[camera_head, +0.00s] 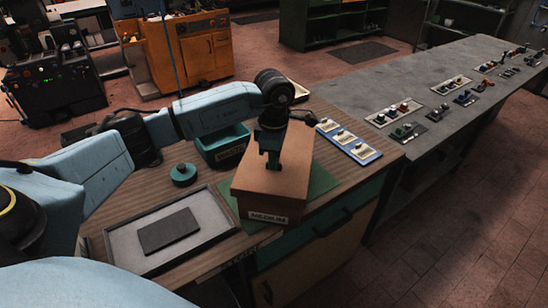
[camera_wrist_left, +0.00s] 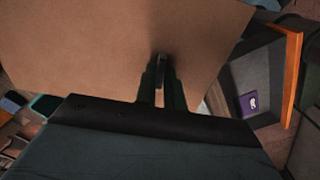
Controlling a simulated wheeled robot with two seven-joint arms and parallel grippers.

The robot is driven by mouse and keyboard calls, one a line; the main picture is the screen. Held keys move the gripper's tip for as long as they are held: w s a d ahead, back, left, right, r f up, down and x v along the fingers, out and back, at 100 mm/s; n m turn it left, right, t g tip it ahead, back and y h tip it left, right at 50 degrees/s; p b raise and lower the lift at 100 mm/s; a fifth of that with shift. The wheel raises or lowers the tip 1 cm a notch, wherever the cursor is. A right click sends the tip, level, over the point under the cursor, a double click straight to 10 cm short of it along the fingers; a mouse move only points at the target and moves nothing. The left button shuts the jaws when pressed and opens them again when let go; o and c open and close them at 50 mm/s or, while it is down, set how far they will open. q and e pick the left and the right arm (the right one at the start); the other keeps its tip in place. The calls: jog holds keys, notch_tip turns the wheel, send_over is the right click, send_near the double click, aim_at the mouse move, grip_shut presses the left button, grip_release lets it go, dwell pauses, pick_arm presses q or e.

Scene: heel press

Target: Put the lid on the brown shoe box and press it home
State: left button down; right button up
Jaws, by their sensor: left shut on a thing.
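The brown shoe box (camera_head: 268,217) stands on a green mat (camera_head: 322,182), with a white label reading MEDIUM on its front. A plain brown lid surface (camera_head: 291,172) covers its top in the head view. My left gripper (camera_head: 272,162) is over the middle of this surface, pointing down. In the left wrist view the gripper (camera_wrist_left: 161,82) is shut on a small dark tab or handle against the broad brown lid (camera_wrist_left: 80,45). I cannot tell whether the lid is fully seated, since the seam is too small to make out. My right gripper is not in view.
A grey tray with a dark slab (camera_head: 169,231) lies left of the box. A green round piece (camera_head: 183,174) and a teal bin (camera_head: 222,148) stand behind it. A long grey bench (camera_head: 440,75) runs beyond.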

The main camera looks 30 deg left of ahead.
pick_arm(q)
jog(key=shift+f, duration=0.2)
dwell(0.3)
jog(key=shift+f+b, duration=0.9)
jog(key=shift+f, duration=0.1)
jog(key=shift+f+b, duration=0.35)
jog(key=shift+f, duration=0.1)
jog(key=shift+s+f+b, duration=0.15)
jog(key=shift+f+b, duration=0.2)
jog(key=shift+f, duration=0.05)
dwell(1.2)
jog(key=c, duration=1.4)
grip_release()
jog(key=shift+o, duration=0.4)
jog(key=shift+r, duration=0.1)
jog(key=o, duration=0.4)
jog(key=shift+r, duration=0.15)
